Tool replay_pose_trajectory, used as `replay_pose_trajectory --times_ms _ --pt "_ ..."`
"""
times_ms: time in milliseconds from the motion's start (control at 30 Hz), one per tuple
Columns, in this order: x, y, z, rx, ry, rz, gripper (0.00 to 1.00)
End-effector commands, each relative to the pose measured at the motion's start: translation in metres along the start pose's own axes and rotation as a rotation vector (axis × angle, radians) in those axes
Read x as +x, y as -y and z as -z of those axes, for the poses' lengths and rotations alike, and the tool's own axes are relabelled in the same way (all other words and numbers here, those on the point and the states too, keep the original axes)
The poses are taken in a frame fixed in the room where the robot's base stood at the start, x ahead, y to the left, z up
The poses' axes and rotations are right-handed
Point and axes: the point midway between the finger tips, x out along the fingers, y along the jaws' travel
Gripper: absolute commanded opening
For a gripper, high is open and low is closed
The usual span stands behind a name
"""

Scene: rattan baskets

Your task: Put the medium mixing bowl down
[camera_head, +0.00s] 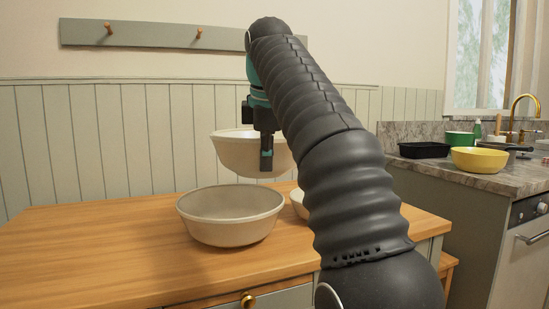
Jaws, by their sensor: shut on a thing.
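My gripper (266,152) is at the middle of the head view, pointing down, shut on the rim of a cream bowl (228,153). It holds this bowl upright in the air above the wooden table, behind and above a larger cream bowl. The larger bowl (212,228) stands upright on the table (120,262) and looks empty. Another cream bowl (298,205) stands on the table to its right, mostly hidden behind my arm. The far finger is hidden by the held bowl's wall.
A counter (480,178) at the right holds a yellow bowl (479,161), a black tray (424,150) and a green container (460,139). A peg rail (140,34) runs along the back wall. The table's left part is clear.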

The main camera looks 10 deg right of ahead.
Motion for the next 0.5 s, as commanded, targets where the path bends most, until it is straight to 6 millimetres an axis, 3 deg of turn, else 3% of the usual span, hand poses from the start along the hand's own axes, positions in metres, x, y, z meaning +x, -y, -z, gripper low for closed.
replay_pose_trajectory --times_ms 500 --pt "0.043 0.013 0.075 0.001 -0.001 -0.006 0.00"
